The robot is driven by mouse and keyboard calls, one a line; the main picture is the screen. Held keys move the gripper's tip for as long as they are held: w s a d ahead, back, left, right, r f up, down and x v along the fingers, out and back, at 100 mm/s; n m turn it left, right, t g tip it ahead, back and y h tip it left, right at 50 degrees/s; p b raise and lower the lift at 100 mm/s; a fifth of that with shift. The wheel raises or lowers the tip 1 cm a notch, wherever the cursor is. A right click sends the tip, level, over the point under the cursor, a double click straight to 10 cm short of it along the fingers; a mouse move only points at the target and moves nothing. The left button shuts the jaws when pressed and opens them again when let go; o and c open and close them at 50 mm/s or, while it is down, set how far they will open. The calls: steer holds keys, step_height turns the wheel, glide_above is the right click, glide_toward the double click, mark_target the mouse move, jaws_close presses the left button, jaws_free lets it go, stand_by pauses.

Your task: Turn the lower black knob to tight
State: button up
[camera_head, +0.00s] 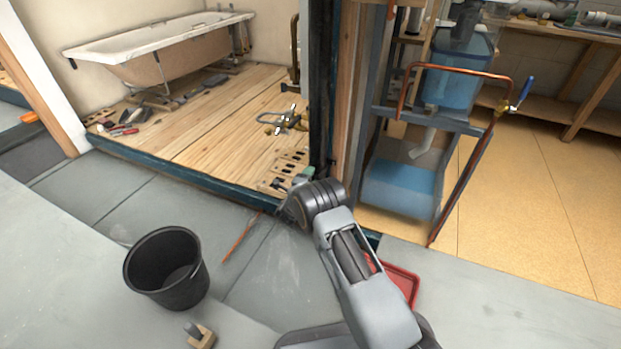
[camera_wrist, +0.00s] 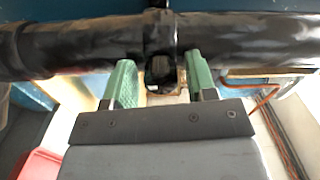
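In the wrist view, a thick glossy black pipe (camera_wrist: 240,38) runs across the top of the picture. A black fitting with a short knob-like part (camera_wrist: 161,68) sits at its middle; I take this for the black knob. My gripper (camera_wrist: 160,80) has its two green fingers apart, one on each side of the knob-like part, with narrow gaps visible. Whether the fingertips touch the pipe behind cannot be told. In the head view my gripper (camera_head: 299,180) is low beside the dark upright at the wall opening, mostly hidden by my wrist. The knob cannot be made out there.
A black bucket (camera_head: 166,268) and a small wooden block (camera_head: 201,335) stand on the grey floor at left. A red tray (camera_head: 401,285) lies right of my arm. A copper pipe (camera_head: 458,190) and blue tank (camera_head: 455,85) are at right. A bathtub (camera_head: 160,45) stands behind.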

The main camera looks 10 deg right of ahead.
steer(key=shift+o, duration=0.4)
steer(key=shift+s, duration=0.1)
steer(key=p+v, duration=0.5)
steer(key=v, duration=0.8)
steer(key=shift+s+a, duration=0.2)
steer(key=shift+s, duration=0.05)
